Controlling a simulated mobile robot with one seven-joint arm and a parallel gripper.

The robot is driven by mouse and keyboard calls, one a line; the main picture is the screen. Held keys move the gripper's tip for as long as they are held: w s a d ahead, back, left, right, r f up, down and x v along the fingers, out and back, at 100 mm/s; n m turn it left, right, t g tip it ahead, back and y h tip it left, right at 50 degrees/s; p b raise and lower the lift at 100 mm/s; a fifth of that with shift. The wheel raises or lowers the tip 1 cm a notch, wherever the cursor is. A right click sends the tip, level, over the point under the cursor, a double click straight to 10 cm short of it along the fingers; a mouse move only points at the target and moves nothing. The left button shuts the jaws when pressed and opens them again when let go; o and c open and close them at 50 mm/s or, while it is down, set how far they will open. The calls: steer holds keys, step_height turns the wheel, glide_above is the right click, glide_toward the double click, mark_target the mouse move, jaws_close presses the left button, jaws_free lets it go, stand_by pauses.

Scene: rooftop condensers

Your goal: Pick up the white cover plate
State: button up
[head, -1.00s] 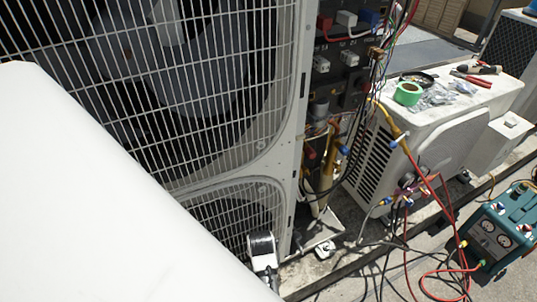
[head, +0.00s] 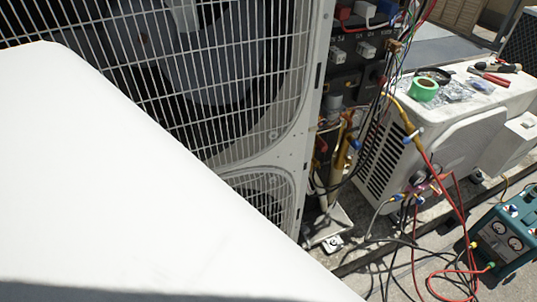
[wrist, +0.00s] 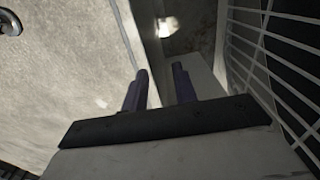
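I cannot make out the white cover plate for certain in either view. A large plain white surface with a rounded corner covers the lower left of the head view; I cannot tell whether it is the plate or part of me. My gripper (wrist: 160,76) shows in the wrist view, its two dark fingers apart with nothing seen between them. It points past a pale flat surface (wrist: 65,75) on the left. A small bright piece (wrist: 166,27) lies beyond the fingertips. My gripper is hidden in the head view.
A large condenser (head: 318,110) with open wiring stands close by; its wire grille (wrist: 270,60) is right of my gripper. A smaller condenser (head: 465,135) carries green tape (head: 424,89) and tools. Hoses (head: 425,250) run to a teal gauge unit (head: 505,240) at the right.

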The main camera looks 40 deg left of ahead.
jaws_close()
stand_by(1.4)
